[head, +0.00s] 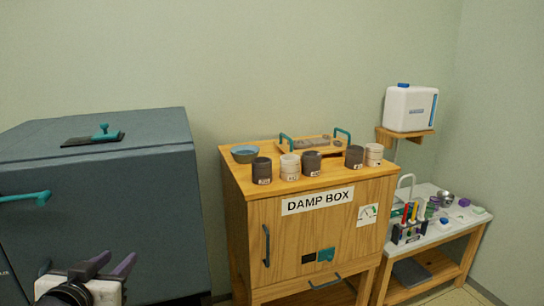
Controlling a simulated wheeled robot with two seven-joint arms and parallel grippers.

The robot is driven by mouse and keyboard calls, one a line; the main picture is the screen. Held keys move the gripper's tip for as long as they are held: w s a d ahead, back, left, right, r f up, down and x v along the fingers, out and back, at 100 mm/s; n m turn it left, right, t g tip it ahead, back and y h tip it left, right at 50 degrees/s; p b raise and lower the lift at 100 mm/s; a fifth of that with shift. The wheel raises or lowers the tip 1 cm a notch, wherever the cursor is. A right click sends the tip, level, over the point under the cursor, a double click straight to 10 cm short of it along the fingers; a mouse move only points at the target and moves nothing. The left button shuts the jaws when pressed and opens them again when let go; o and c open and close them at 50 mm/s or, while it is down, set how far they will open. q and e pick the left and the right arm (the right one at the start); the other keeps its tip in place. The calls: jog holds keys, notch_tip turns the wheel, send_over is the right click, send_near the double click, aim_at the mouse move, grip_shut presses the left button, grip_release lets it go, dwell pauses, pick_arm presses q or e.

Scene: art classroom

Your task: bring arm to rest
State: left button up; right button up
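My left gripper (118,259) shows at the bottom left of the head view, in front of the dark grey cabinet. Its two dark purple fingers stand apart with nothing between them, so it is open and empty. Part of my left wrist shows below the fingers, and the rest of the arm is out of the picture. My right gripper and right arm are not in view.
The dark grey cabinet (95,215) with teal handles stands at left. A side table (455,226) with tools stands at right, beneath a white jug (409,108).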

pick_arm(q)
jog(key=s+d+f+m+g+h, duration=0.1)
jog(key=s+d+f, duration=0.25)
jog(key=f, duration=0.45)
jog(key=s+d+f+g+h, duration=0.1)
jog(key=s+d+f, duration=0.25)
jog(key=f, duration=0.45)
jog(key=s+d+f+m+g+h, duration=0.1)
jog(key=s+d+f, duration=0.25)
jog(key=f, duration=0.35)
jog(key=s+d+f+g+h, duration=0.1)
jog(key=s+d+f, duration=0.2)
jog(key=s+f, duration=0.2)
jog(key=s+d+f+g, duration=0.1)
jog(key=s+d+f, duration=0.3)
jog(key=s, duration=0.6)
notch_tip(320, 180, down, 3)
jog(key=shift+s+r+h, duration=0.15)
jog(key=shift+r+h, duration=0.05)
jog(key=shift+h, duration=0.2)
